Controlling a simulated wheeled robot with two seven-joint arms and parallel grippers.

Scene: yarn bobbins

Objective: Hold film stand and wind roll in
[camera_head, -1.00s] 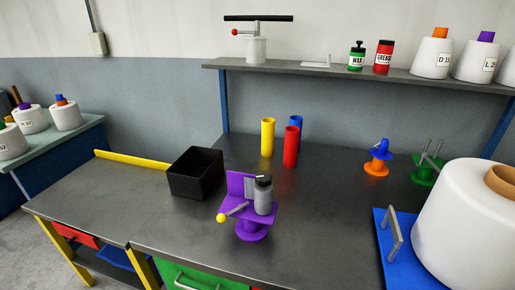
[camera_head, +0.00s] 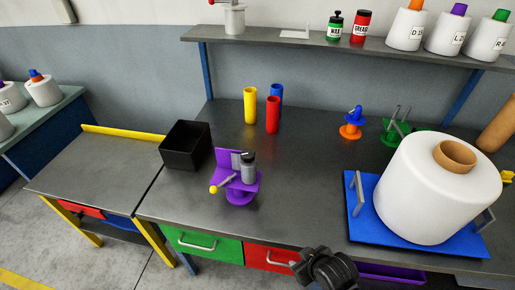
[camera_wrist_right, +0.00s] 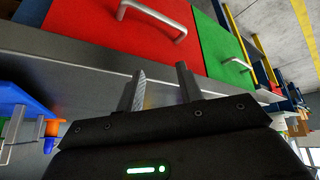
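A purple stand (camera_head: 237,182) with a round foot, an upright plate and a grey crank with a yellow knob (camera_head: 213,189) stands near the table's front edge. A big white roll (camera_head: 425,195) with a brown core (camera_head: 455,154) stands on a blue base (camera_head: 365,235) with grey handles at the right. I cannot tell which is the film stand. My right gripper (camera_head: 328,270) is low in front of the table, apart from both. In the right wrist view its fingers (camera_wrist_right: 160,90) are apart and empty. My left gripper is not in view.
A black bin (camera_head: 184,146) stands left of the purple stand. Yellow, red and blue tubes (camera_head: 272,115) stand behind it. Orange-blue (camera_head: 351,125) and green (camera_head: 396,130) stands are at the back right. Green (camera_head: 200,244) and red (camera_head: 268,258) drawers face my right gripper.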

